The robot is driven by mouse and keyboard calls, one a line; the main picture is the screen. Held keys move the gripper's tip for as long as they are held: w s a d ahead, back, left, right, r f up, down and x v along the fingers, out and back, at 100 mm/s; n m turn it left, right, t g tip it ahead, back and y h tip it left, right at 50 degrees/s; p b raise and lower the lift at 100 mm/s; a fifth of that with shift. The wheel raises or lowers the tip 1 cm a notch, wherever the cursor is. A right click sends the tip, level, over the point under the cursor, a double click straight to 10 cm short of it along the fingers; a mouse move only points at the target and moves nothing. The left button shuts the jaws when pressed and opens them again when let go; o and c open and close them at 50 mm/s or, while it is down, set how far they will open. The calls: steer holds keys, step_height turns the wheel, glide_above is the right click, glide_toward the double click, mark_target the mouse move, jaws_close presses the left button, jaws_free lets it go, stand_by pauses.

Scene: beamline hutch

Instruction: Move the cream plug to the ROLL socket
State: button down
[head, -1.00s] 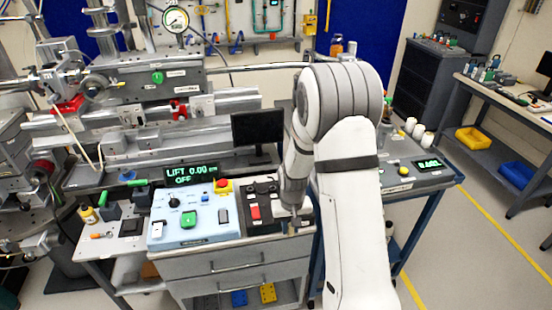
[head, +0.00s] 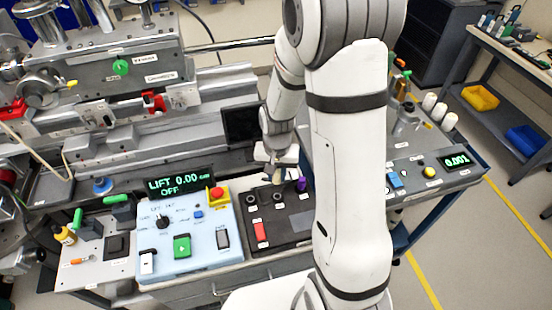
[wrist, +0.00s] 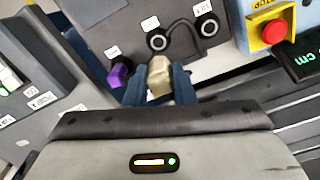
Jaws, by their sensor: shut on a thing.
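The cream plug (wrist: 160,78) is between the blue fingers of my gripper (wrist: 158,86) in the wrist view. The fingers are shut on it, over the dark panel. In the head view my gripper (head: 276,172) is at the back of the black panel, and the plug cannot be made out there. Two round black sockets (wrist: 157,42) (wrist: 209,27) are beyond the plug in the wrist view, with a dark cable looping near them. The label by the right one seems to read TILT. I cannot read a ROLL label, and cannot tell whether the plug touches the panel.
A purple knob (wrist: 119,73) stands close left of the fingers in the wrist view. A red emergency stop (head: 217,194) on the light blue control box (head: 195,240) is nearby. A red switch (head: 260,231) is at the panel's front. A dark monitor (head: 243,124) stands behind.

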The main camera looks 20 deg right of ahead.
steer(key=shift+d+f+b, duration=0.15)
steer(key=shift+f+b, duration=2.1)
steer(key=shift+f, duration=1.1)
steer(key=shift+s+f+b, duration=0.1)
steer(key=shift+f+b, duration=0.45)
steer(key=shift+b, duration=0.1)
steer(key=c, duration=1.1)
jaws_free()
steer(key=shift+c, duration=0.2)
steer(key=shift+r, duration=4.1)
steer(key=s+r+n+t, duration=0.3)
steer(key=s+r+n, duration=0.1)
steer(key=s+r, duration=1)
steer(key=shift+d+r, duration=0.3)
steer(key=shift+r, duration=0.1)
